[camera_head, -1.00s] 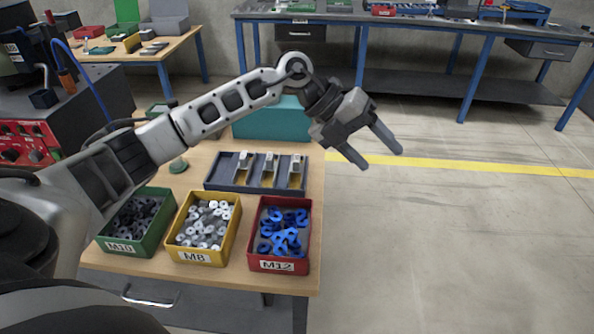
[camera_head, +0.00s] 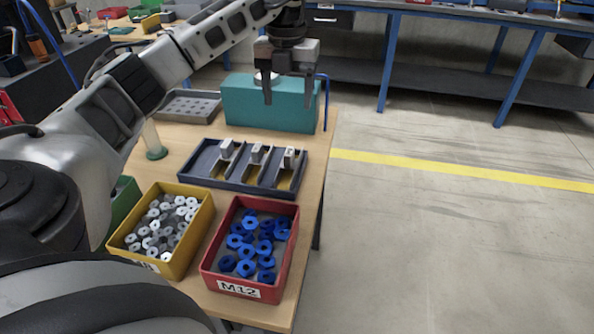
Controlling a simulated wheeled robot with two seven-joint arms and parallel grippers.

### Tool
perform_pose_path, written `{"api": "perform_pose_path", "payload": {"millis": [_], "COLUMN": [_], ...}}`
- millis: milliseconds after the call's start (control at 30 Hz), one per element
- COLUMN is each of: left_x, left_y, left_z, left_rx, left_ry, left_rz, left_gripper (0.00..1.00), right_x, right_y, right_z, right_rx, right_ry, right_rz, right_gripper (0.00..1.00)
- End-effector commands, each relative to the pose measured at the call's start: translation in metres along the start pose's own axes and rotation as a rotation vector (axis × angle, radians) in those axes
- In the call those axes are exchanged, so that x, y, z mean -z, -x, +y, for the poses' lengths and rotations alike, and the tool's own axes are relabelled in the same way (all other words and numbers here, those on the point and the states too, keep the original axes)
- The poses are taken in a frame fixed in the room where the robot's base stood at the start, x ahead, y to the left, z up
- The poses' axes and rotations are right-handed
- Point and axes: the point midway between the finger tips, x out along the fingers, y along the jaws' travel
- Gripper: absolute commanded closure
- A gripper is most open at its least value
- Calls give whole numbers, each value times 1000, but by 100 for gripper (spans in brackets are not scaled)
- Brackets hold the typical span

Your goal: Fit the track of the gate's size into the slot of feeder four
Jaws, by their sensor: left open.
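Each holds a light grey track piece: left (camera_head: 226,149), middle (camera_head: 257,153) and right (camera_head: 290,158). Their size marks are too small to read. My left gripper (camera_head: 288,98) is open and empty, pointing down in front of the teal box (camera_head: 236,103), above and behind the tray. A small white round part (camera_head: 266,78) shows beside its finger, partly hidden. I cannot identify feeder four, its slot or the gate. My right gripper is out of view.
A yellow bin of grey nuts (camera_head: 207,219) and a red M12 bin of blue nuts (camera_head: 283,283) stand at the table's front. The floor (camera_head: 450,250) to the right is clear.

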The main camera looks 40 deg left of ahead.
Motion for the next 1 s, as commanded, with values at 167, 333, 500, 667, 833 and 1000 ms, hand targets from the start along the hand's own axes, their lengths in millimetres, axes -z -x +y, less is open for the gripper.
{"api": "perform_pose_path", "payload": {"millis": [167, 333, 500, 667, 833, 1000], "left_x": [1, 1, 1, 1, 6, 7], "left_y": [-32, -69, -95, -105, -125, -149], "left_z": [1, 0, 0, 0, -2, -4], "left_rx": [-4, -2, 0, 0, -2, 1], "left_ry": [1, -1, -1, -1, -3, -2], "left_rz": [5, 4, 2, 0, 4, 3], "left_gripper": [38, 38, 38, 38, 38, 38], "right_x": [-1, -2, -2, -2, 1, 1], "right_y": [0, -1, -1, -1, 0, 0], "right_z": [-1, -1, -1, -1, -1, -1], "right_rx": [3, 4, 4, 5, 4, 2], "right_ry": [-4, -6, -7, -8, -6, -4], "right_rz": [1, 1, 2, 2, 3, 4], "right_gripper": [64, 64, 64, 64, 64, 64]}}
